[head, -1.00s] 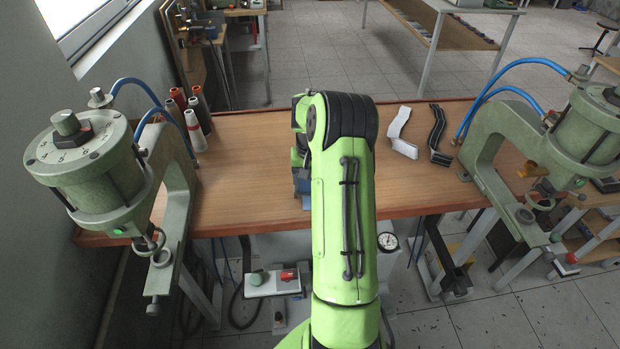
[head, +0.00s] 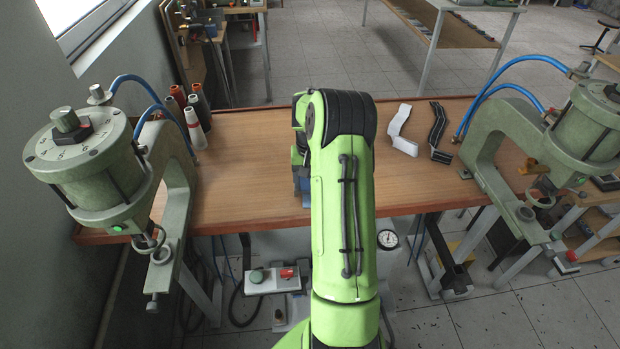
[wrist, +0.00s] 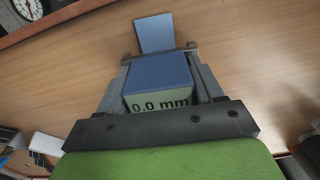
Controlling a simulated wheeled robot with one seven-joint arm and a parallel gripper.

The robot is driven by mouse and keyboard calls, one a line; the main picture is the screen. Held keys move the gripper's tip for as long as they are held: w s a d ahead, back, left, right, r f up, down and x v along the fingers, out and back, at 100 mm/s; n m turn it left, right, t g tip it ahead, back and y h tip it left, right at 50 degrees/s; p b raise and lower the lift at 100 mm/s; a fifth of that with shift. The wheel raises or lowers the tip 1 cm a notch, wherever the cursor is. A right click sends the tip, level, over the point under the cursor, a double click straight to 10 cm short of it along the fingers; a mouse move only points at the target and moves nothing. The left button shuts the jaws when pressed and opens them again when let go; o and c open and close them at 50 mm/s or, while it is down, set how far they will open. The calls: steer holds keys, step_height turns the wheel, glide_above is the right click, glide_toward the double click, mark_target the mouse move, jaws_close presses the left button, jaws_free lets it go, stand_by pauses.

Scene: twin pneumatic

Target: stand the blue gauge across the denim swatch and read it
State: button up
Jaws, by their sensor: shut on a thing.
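My gripper (wrist: 158,54) is shut on the blue gauge (wrist: 160,72), holding it by its two sides. The gauge has a blue top, and its pale face reads "0.0 mm" in the wrist view. A flat blue piece (wrist: 154,33), which looks like the denim swatch, shows just beyond the fingertips over the wood bench. I cannot tell whether the gauge touches it. In the head view my arm hides most of the gripper; a bit of blue (head: 308,199) shows beside the arm near the bench's front edge, and I cannot tell which thing it is.
Green pneumatic presses stand at the bench's left (head: 85,165) and right (head: 590,125). Thread spools (head: 196,125) stand at the back left. A white strip (head: 401,132) and a black strip (head: 440,132) lie right of my arm. The bench top (head: 245,165) left of my arm is clear.

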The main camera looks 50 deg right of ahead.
steer(key=shift+f, duration=0.35)
steer(key=o, duration=1.3)
step_height(320, 180, up, 16)
steer(key=shift+f+p, duration=0.1)
steer(key=shift+p, duration=0.9)
